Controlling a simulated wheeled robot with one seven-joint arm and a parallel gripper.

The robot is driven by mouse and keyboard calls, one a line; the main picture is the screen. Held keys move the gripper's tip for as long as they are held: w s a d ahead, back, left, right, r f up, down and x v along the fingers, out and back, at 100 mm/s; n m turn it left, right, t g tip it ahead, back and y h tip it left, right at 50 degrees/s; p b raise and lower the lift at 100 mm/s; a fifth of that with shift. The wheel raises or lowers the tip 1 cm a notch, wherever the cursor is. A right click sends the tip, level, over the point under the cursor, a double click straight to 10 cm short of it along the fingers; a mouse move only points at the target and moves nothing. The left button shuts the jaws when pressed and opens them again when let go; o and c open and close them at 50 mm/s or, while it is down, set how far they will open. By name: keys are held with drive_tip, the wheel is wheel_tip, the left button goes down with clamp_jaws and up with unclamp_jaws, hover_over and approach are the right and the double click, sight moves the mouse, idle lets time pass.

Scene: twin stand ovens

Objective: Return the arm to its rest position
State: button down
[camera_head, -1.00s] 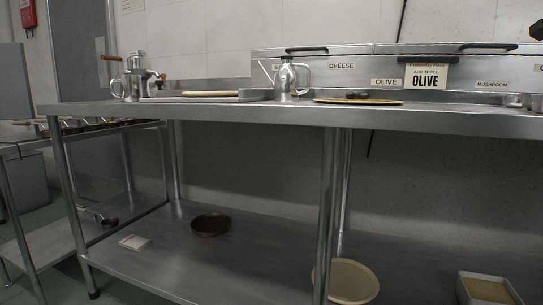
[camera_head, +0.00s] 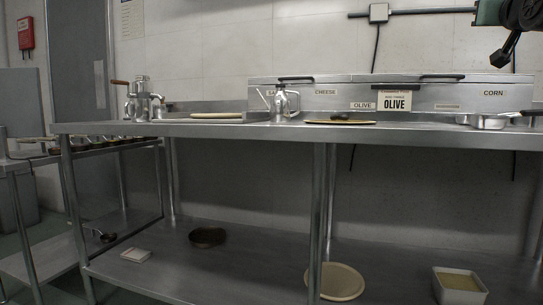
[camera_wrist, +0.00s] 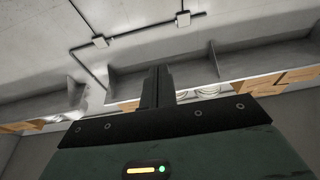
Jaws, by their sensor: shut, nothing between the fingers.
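My gripper (camera_head: 506,52) shows at the top right of the head view, dark and partly cut off by the picture edge. It hangs in the air in front of the wall, above the right part of the counter. In the wrist view my gripper's two dark fingers (camera_wrist: 158,72) are together, with nothing between them. Beyond them are a pale wall with conduit and shelves (camera_wrist: 195,75), seen at a tilt.
A steel counter (camera_head: 230,130) runs across the head view. It carries an oil can (camera_head: 283,103), a metal grinder (camera_head: 140,100), a lidded topping unit (camera_head: 345,92) and a flat round (camera_head: 340,122) with a dark item on it.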

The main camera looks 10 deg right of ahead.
drive_tip(key=w+a+f+n+g+y+p, duration=0.1)
drive_tip(key=w+a+f+n+g+y, duration=0.2)
drive_tip(key=a+f, duration=0.55)
drive_tip(key=w+a+f+n+g+y+p, duration=0.1)
drive_tip(key=w+a+f+y, duration=0.3)
drive_tip(key=a+f, duration=0.45)
drive_tip(key=s+a+f+n+g+y+p, duration=0.15)
drive_tip(key=s+a+f+g+y, duration=0.3)
drive_tip(key=a+f, duration=0.75)
drive_tip(key=s+a+f+n+g+p, duration=0.1)
drive_tip(key=s+a+f+n+g, duration=0.25)
drive_tip(key=s+a+f, duration=0.4)
drive_tip(key=s+a+f+n+g+p, duration=0.15)
drive_tip(key=s+a+f+g, duration=0.3)
drive_tip(key=s+f, duration=0.6)
drive_tip(key=s+d+n+g+h+p, duration=0.1)
drive_tip(key=s+n+g+h, duration=0.15)
drive_tip(key=s, duration=1.05)
wheel_tip(320, 180, up, 37)
drive_tip(key=p, duration=3.7)
drive_tip(key=shift+w+f+m+y, duration=0.2)
drive_tip(key=shift+m+y, duration=0.1)
drive_tip(key=shift+a, duration=0.1)
